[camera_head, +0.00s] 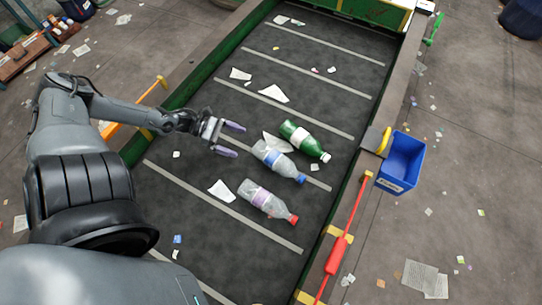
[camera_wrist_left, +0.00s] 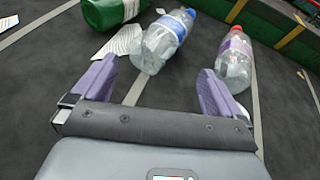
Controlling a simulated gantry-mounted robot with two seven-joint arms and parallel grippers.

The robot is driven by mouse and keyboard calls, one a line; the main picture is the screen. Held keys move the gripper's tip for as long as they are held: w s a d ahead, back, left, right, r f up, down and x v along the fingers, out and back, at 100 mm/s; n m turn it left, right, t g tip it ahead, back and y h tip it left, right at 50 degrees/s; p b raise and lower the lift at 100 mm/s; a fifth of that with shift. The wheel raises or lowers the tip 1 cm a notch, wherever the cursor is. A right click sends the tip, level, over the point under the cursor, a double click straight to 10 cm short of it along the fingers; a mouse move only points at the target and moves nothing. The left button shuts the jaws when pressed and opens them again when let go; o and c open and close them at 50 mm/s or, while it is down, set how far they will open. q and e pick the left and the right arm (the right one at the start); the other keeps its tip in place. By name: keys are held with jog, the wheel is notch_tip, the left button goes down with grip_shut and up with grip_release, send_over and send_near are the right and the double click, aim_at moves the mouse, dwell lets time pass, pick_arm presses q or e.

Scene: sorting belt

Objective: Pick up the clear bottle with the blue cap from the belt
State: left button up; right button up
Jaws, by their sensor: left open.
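The clear bottle with the blue cap (camera_head: 278,160) lies on the dark belt (camera_head: 200,255) between the other two bottles, its cap pointing to the lower right. My left gripper (camera_head: 233,139) is open and empty, with purple fingers, just to the upper left of that bottle and apart from it. In the left wrist view the blue-capped bottle (camera_wrist_left: 163,42) lies ahead of the gap between the fingers of my left gripper (camera_wrist_left: 155,90). Its base end is nearest to me. My right gripper is not in view.
A green bottle with a white cap (camera_head: 303,140) lies just above, and a clear bottle with a red cap (camera_head: 266,200) below. White paper scraps (camera_head: 221,191) lie on the belt. A blue bin (camera_head: 402,162) hangs at the belt's right side, near a red-handled bar (camera_head: 338,255).

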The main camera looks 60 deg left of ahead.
aim_at(254, 148)
pick_arm(q)
jog(key=shift+a+f+m+g+b, duration=0.25)
jog(key=shift+a+f+m+b, duration=0.1)
jog(key=shift+a, duration=0.25)
jog(key=shift+a+f+m+g+b, duration=0.25)
jog(key=shift+a+m, duration=0.1)
jog(key=shift+a, duration=0.25)
jog(key=shift+w+d+f, duration=0.1)
jog(key=shift+w+d, duration=0.05)
jog(key=shift+w, duration=0.1)
jog(key=b+x, duration=0.1)
jog(key=x, duration=0.3)
jog(key=shift+w+d+b, duration=0.1)
jog(key=shift+d+b, duration=0.1)
jog(key=shift+b, duration=0.15)
jog(key=b+x, duration=0.1)
jog(key=x, duration=0.3)
jog(key=shift+f, duration=0.25)
jog(key=shift+w+d+f+b, duration=0.15)
jog(key=shift+w+d+b, duration=0.2)
jog(key=shift+d, duration=0.05)
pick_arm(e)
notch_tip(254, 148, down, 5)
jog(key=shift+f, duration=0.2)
pick_arm(q)
jog(key=c, duration=1.1)
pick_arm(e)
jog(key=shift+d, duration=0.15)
